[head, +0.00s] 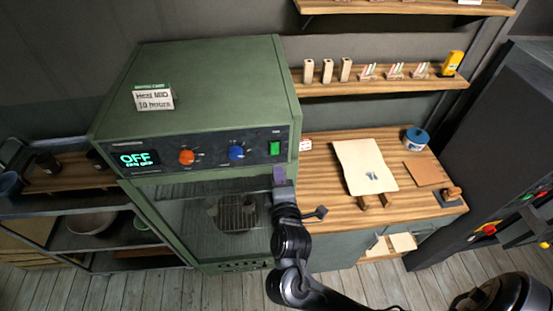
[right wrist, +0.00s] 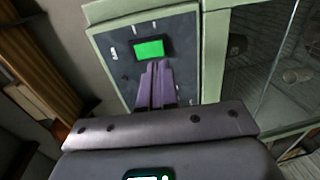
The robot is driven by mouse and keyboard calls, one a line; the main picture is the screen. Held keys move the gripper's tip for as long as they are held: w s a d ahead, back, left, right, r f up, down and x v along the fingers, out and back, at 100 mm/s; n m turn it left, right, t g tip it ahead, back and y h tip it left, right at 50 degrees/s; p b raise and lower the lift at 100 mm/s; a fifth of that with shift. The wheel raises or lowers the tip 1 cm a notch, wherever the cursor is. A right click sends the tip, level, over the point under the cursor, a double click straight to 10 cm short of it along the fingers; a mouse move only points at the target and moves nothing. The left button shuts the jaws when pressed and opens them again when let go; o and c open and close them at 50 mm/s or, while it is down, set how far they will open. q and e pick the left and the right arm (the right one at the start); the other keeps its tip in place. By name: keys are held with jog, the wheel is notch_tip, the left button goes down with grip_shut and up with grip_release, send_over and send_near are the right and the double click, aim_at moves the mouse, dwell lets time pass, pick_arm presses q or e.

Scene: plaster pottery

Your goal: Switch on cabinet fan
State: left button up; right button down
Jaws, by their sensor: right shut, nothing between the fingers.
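The green cabinet (head: 200,80) stands left of centre in the head view, with a dark control panel on its front. The display (head: 136,158) reads OFF, with a smaller blurred line below. An orange knob (head: 187,157) and a blue knob (head: 236,153) sit mid-panel. A green switch (head: 275,148) is at the panel's right end; it also shows in the right wrist view (right wrist: 149,49). My right gripper (head: 279,174) is shut and empty, its purple fingertips just below the switch. I cannot tell whether they touch the panel. My left gripper is out of view.
A card (head: 154,98) reading "Heat MID 10 hours" stands on the cabinet top. A wooden workbench (head: 325,205) adjoins the cabinet on the right, with a shelf (head: 380,86) above it. An open rack (head: 65,225) stands at left.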

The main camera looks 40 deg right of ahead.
aim_at(275, 154)
jog(key=shift+p+x, duration=0.45)
jog(key=shift+x, duration=2.3)
